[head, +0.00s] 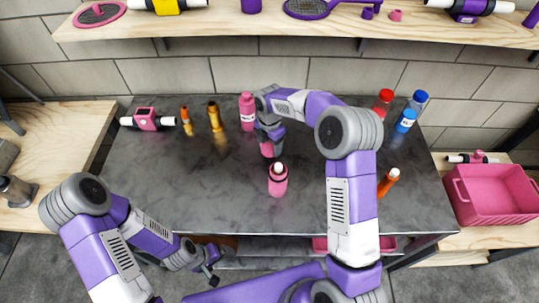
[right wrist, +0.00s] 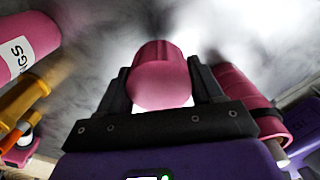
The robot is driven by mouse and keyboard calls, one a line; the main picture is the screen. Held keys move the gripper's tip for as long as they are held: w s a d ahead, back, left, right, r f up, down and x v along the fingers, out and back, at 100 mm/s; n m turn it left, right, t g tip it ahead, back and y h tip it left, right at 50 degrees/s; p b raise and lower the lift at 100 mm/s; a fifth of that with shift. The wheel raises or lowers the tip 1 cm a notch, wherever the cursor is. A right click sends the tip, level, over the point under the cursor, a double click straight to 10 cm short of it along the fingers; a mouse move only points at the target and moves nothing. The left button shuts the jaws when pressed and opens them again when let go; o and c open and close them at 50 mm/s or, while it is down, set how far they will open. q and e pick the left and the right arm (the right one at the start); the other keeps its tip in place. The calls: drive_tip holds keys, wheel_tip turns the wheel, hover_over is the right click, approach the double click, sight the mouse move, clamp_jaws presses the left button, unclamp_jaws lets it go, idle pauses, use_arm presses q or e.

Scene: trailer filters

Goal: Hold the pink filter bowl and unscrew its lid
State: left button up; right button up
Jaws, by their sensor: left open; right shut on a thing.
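A short pink piece with a rounded end (right wrist: 160,80) sits between the fingers of my right gripper (right wrist: 160,92) in the right wrist view. It looks like the pink filter bowl; I cannot make out its lid. In the head view my right gripper (head: 268,131) is over the middle of the dark table, and the pink piece (head: 267,149) shows just below it, partly hidden. A pink bottle-like thing with a dark ring and pale tip (head: 278,181) stands upright in front of it. My left gripper (head: 210,275) is open and empty, low beyond the table's front edge.
A labelled pink bottle (head: 247,112) stands behind my right gripper. Orange fittings (head: 216,117) and a pink filter housing with white pipes (head: 147,119) are to the left. Blue-capped (head: 407,118) and red-capped bottles (head: 383,102) stand right. The table's front left (head: 190,190) is clear.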

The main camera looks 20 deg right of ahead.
sight(270, 160)
drive_tip(key=shift+f+b, duration=0.5)
drive_tip(key=shift+f, duration=2.3)
drive_tip(key=shift+f, duration=0.15)
drive_tip(key=o, duration=1.2)
wheel_tip(270, 160, up, 12)
drive_tip(key=shift+r+p, duration=0.15)
drive_tip(key=shift+p, duration=1)
